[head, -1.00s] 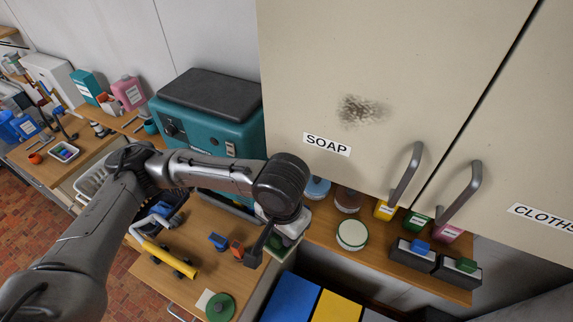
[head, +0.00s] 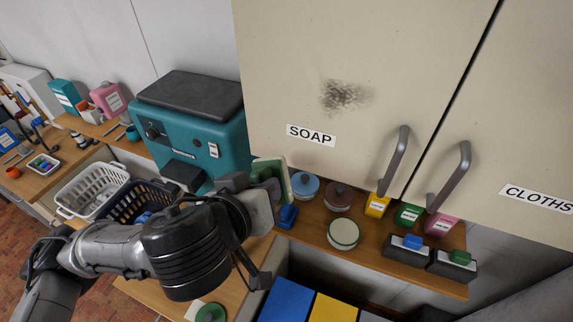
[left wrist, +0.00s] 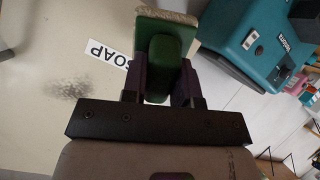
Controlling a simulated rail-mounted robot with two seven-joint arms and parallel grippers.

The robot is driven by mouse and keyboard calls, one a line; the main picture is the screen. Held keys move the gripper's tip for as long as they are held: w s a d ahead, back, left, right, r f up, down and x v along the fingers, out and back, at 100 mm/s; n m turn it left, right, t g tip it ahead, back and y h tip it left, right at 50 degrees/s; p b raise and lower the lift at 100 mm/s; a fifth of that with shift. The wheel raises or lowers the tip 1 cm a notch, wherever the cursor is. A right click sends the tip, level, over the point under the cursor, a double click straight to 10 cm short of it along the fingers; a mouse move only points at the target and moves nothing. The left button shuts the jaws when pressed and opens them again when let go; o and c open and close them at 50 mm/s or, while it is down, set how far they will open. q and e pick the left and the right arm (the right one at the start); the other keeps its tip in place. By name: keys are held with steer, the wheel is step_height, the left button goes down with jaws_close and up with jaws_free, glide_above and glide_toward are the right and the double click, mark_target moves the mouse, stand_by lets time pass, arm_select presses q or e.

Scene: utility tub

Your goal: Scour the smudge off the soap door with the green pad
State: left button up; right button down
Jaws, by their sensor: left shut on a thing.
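The soap door (head: 300,60) is a cream cabinet door with a SOAP label (head: 311,135) and a dark smudge (head: 346,96) above it. The smudge (left wrist: 68,89) and label (left wrist: 108,52) also show in the left wrist view. My left gripper (head: 262,190) is below the door's lower left corner, apart from the smudge. It is shut on the green pad (head: 273,170), which has a green grip and a pale scouring face. In the left wrist view the pad (left wrist: 165,45) sits between the fingers of my left gripper (left wrist: 168,82). My right gripper is not in view.
A teal machine (head: 195,120) stands left of the door. Door handles (head: 395,160) stick out at the lower right. Below are a shelf (head: 365,258) with tins and small cartons, and a white basket (head: 92,190). The space before the door's face is clear.

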arm_select(q)
steer(key=s+d+r+t+h+b, duration=0.1)
steer(key=d+r+t, duration=0.15)
steer(key=r, duration=0.25)
steer(key=s+d+r+t, duration=0.2)
steer(key=r+t, duration=0.1)
steer(key=r, duration=0.2)
steer(key=x, duration=0.6)
steer(key=shift+r, duration=0.2)
steer(key=shift+w+d, duration=0.1)
steer(key=shift+w+d, duration=0.15)
steer(key=shift+w, duration=0.2)
steer(key=shift+w+d, duration=0.15)
steer(key=shift+w, duration=0.4)
steer(key=shift+d, duration=0.1)
steer(key=shift+s+d+b, duration=0.25)
steer(key=shift+d+b, duration=0.05)
steer(key=shift+d, duration=0.3)
steer(key=shift+s+d, duration=0.25)
steer(key=shift+d, duration=0.35)
steer(key=shift+s+d, duration=0.25)
steer(key=shift+d, duration=0.35)
